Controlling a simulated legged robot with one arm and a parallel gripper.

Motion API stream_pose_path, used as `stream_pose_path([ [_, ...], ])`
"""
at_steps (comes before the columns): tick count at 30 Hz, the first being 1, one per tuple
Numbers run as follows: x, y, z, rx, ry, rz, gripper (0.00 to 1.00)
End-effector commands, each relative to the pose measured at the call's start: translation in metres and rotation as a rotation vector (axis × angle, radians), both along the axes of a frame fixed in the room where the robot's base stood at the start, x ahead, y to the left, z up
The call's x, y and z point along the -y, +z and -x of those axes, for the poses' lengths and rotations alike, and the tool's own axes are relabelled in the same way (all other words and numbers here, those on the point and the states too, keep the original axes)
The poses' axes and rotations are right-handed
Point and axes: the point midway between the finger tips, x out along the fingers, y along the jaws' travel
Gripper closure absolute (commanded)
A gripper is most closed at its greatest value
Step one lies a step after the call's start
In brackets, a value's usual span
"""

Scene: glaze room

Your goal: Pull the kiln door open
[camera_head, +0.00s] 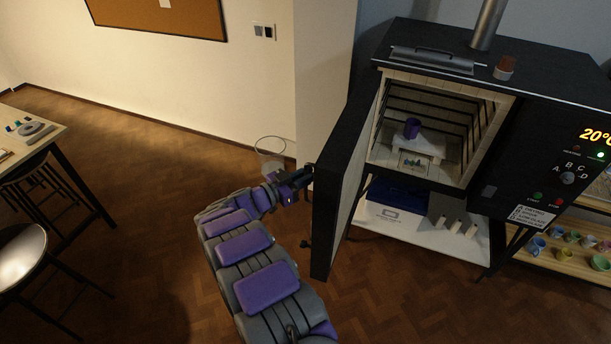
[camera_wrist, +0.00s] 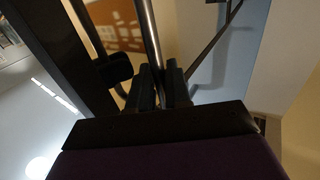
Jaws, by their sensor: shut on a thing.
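The kiln (camera_head: 495,90) stands at the right with its dark door (camera_head: 342,190) swung wide open to the left. The door's pale inner lining shows, and so does the lit chamber. Inside, a purple cup (camera_head: 412,128) stands on a white shelf. My gripper (camera_head: 303,178) is at the outer side of the door, near its free edge. In the wrist view, my gripper (camera_wrist: 160,88) is shut on the door's bar handle (camera_wrist: 151,40), which runs up between the two fingers. The handle is mostly hidden in the head view.
A worktable (camera_head: 50,135) and stools (camera_head: 20,255) are at the left. A low shelf with small colourful cups (camera_head: 565,262) is at the right. The floor between is clear.

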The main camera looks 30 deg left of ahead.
Motion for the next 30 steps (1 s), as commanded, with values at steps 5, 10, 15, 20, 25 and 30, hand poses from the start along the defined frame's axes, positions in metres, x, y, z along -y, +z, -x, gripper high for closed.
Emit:
stream_pose_path([
  [5,-0.001,0.003,-0.001,0.005,0.0,0.001,0.8],
  [10,-0.001,0.002,-0.001,0.004,0.0,0.001,0.7],
  [15,-0.002,0.001,0.001,0.003,0.0,0.002,0.7],
  [20,-0.008,0.001,0.01,0.004,0.002,0.002,0.7],
  [25,-0.024,0.0,0.037,0.004,0.004,0.001,0.7],
  [30,-0.042,-0.001,0.07,0.003,0.002,0.002,0.7],
])
